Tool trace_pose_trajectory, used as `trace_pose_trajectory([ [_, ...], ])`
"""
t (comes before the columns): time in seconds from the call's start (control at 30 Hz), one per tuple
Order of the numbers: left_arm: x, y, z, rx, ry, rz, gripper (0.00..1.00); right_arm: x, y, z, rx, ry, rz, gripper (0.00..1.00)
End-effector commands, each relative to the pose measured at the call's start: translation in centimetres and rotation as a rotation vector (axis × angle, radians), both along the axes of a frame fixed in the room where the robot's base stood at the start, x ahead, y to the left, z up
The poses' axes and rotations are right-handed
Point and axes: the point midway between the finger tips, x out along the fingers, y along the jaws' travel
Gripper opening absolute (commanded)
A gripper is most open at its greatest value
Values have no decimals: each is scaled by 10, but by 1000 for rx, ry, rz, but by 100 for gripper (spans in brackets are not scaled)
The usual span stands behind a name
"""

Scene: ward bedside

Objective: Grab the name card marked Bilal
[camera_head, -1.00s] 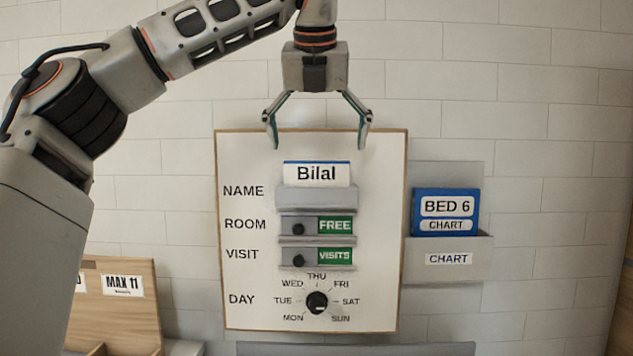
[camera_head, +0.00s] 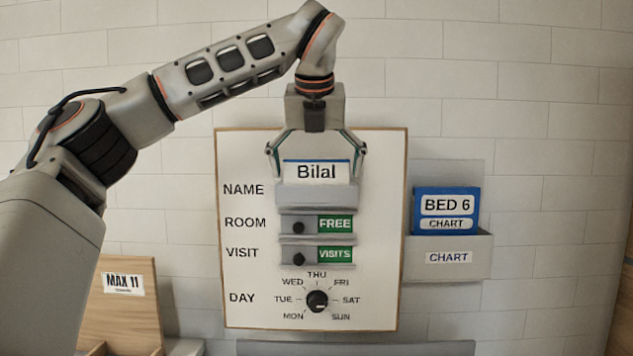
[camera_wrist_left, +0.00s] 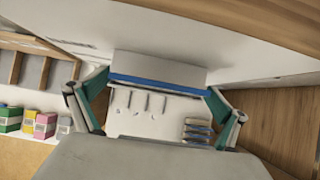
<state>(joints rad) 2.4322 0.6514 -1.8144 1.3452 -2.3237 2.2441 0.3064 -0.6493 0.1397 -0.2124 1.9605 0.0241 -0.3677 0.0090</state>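The name card marked Bilal (camera_head: 317,172) is white with a blue top edge. It stands upright in the grey NAME holder (camera_head: 316,194) on the white wall board (camera_head: 245,270). My left gripper (camera_head: 316,172) is open, with one finger on each side of the card and its tips at about the height of the card. My right gripper is in neither view.
Below the NAME holder are the FREE slider (camera_head: 335,224), the VISITS slider (camera_head: 335,255) and a day dial (camera_head: 317,301). A chart holder (camera_head: 448,268) with a blue BED 6 chart (camera_head: 446,200) hangs right of the board. A wooden box (camera_head: 125,312) stands lower left.

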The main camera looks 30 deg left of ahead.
Motion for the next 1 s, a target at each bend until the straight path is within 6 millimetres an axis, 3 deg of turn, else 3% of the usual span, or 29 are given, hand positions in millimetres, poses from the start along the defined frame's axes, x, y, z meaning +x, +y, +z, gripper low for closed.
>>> trace_pose_trajectory([
  [0.03,0,0,0,0,0,0,90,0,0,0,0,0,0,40],
  [0.1,0,0,0,0,0,0,71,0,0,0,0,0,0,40],
  [0.13,0,0,0,-1,1,0,69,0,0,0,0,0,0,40],
  [0.57,0,0,5,0,0,1,68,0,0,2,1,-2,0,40],
  [1.0,0,-1,66,0,-1,2,68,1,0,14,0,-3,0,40],
])
